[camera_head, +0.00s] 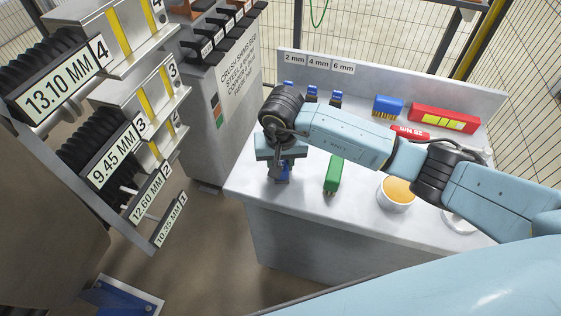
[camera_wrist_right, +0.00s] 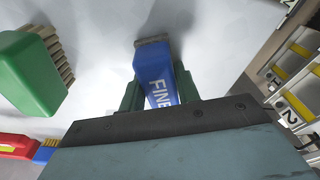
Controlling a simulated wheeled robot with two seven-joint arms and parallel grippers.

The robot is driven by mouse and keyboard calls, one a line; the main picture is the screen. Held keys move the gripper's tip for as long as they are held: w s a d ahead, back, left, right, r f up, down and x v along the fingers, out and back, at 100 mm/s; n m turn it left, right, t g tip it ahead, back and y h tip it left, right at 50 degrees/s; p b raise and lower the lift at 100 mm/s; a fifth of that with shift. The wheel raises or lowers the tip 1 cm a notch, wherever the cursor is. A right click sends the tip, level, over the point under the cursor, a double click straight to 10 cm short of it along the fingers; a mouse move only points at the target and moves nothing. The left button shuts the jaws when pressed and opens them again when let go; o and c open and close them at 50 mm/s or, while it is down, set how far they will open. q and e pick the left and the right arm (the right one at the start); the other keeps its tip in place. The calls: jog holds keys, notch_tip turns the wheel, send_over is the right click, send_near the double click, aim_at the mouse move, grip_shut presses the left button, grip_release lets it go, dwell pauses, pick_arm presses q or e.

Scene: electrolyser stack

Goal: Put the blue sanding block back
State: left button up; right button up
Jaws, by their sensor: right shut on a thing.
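The blue sanding block (camera_wrist_right: 158,80), lettered FINE and with a grey edge at its far end, is between the fingers of my right gripper (camera_wrist_right: 155,92) in the wrist view. In the head view my right gripper (camera_head: 283,165) points down over the left part of the grey bench (camera_head: 310,215), with a bit of the blue block showing below it. I cannot tell whether the block touches the bench top. My left gripper is not in view.
A green brush (camera_head: 333,174) lies close to the right of my gripper, also in the wrist view (camera_wrist_right: 30,75). A tub (camera_head: 396,192), a blue brush (camera_head: 388,106) and a red case (camera_head: 444,119) are further right. Small blue items (camera_head: 312,93) stand behind, below size labels.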

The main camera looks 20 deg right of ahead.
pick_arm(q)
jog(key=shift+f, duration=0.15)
pick_arm(e)
jog(key=shift+f, duration=0.15)
jog(key=o, duration=1)
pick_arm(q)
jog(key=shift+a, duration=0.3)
pick_arm(e)
jog(key=r, duration=0.7)
jog(key=s+r+p, duration=0.1)
jog(key=r, duration=0.3)
jog(key=shift+s+a, duration=0.1)
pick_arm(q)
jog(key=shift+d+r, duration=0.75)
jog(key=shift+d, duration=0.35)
pick_arm(e)
jog(key=shift+s+r, duration=0.15)
jog(key=shift+r, duration=0.45)
